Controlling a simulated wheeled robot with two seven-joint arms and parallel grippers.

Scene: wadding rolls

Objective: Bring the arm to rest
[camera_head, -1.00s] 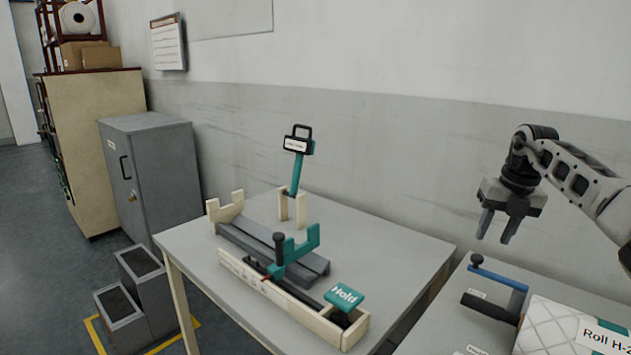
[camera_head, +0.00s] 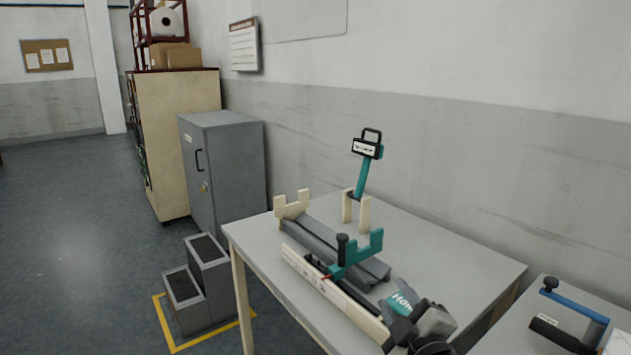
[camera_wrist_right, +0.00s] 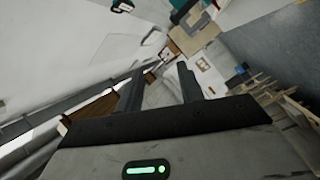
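My right gripper (camera_head: 410,320) is low at the bottom of the head view, in front of the near end of the wooden fixture on the table. It covers part of the teal "Hold" pad (camera_head: 397,300). In the right wrist view its two dark fingers (camera_wrist_right: 158,85) stand apart with nothing between them. I cannot tell whether it touches the fixture. My left gripper is out of view.
The table (camera_head: 465,262) carries the wooden fixture (camera_head: 330,283) with grey rails, a teal bracket (camera_head: 355,262) and an upright teal handle (camera_head: 363,175). A second table with a blue-handled tool (camera_head: 575,303) is at right. Grey steps (camera_head: 195,285) and a cabinet (camera_head: 225,165) stand left; open floor lies beyond.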

